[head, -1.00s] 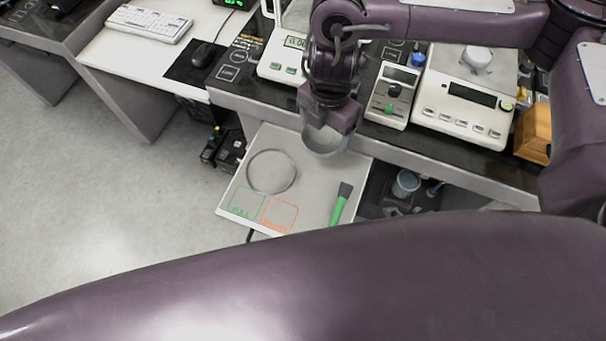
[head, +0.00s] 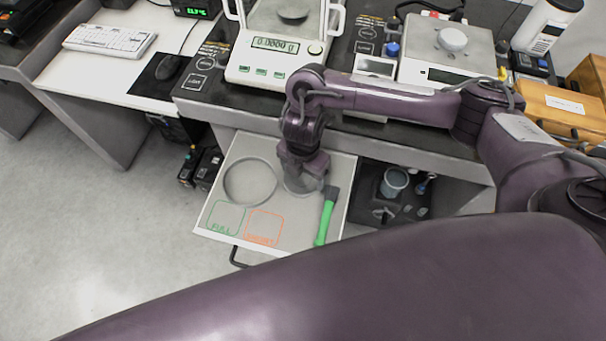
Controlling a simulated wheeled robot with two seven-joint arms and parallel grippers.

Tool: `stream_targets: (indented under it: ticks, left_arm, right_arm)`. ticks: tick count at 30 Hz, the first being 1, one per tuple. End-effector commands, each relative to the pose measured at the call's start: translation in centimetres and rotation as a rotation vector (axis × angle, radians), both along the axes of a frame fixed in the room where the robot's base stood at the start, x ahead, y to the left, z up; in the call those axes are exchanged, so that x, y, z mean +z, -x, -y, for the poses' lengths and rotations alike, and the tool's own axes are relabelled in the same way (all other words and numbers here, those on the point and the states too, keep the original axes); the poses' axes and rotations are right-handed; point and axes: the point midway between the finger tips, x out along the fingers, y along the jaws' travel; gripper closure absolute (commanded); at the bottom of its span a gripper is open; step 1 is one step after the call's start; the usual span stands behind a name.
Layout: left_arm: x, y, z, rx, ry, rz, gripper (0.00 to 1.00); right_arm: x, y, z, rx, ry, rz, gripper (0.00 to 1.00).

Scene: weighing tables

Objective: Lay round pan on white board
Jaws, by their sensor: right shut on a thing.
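The white board (head: 228,235) sticks out below the front edge of the dark weighing table. It bears a grey ring (head: 226,188), a green square marked FULL, an orange square and a green-handled brush (head: 326,218). My right gripper (head: 302,178) points down over the board's right half, between the ring and the brush. It is shut on the round pan (head: 295,187), a shallow grey dish partly hidden by the gripper. The pan is low over the board; I cannot tell whether it touches it. My left gripper is not in view.
A balance reading 0.0000 g (head: 275,58) and a second scale (head: 450,60) stand on the table behind my arm. A dark open space with a small cup (head: 394,181) is right of the board. A keyboard and mouse (head: 168,67) lie at left.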

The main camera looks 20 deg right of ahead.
Motion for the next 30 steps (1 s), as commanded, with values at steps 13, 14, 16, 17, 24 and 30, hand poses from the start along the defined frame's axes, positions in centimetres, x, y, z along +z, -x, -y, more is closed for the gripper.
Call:
stream_targets:
  ticks: [13, 14, 16, 17, 24, 30]
  left_arm:
    - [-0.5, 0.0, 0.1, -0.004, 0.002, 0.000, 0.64]
    - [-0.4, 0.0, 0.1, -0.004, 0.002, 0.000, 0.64]
    - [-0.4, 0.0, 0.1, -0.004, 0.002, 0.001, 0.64]
    - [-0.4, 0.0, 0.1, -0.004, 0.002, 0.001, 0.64]
    - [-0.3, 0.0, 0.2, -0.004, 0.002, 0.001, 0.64]
    - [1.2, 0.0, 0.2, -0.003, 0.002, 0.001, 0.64]
  right_arm:
    - [-0.9, 0.0, 0.0, 0.000, -0.001, 0.001, 0.48]
    - [-0.8, 0.0, 0.0, 0.000, -0.001, 0.001, 0.16]
    - [-0.8, 0.0, 0.0, 0.000, -0.001, 0.001, 0.10]
    - [-0.8, 0.0, 0.0, 0.000, -0.001, 0.001, 0.10]
    - [-0.6, -0.1, 0.0, 0.001, 0.000, 0.002, 0.10]
    - [2.2, -0.3, 0.0, 0.003, 0.000, 0.008, 0.10]
